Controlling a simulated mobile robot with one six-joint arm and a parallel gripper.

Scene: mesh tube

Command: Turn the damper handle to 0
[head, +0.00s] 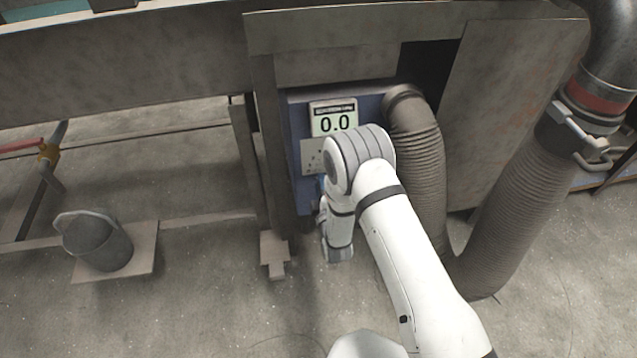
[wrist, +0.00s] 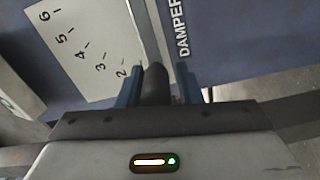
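The damper handle (wrist: 155,85) is a dark rounded bar in the wrist view. My gripper (wrist: 160,88) has its two blue fingers on either side of it. The left finger lies close against the handle, and a narrow gap shows at the right finger. A pale scale plate (wrist: 85,50) with marks 2 to 6 lies left of the handle; lower marks are hidden. A DAMPER label (wrist: 183,28) is to the right. In the head view the plate (head: 312,155) shows partly on the blue box (head: 299,125), and my arm hides the handle.
A display (head: 334,121) above the plate reads 0.0. A metal post (head: 262,150) is left of the box.

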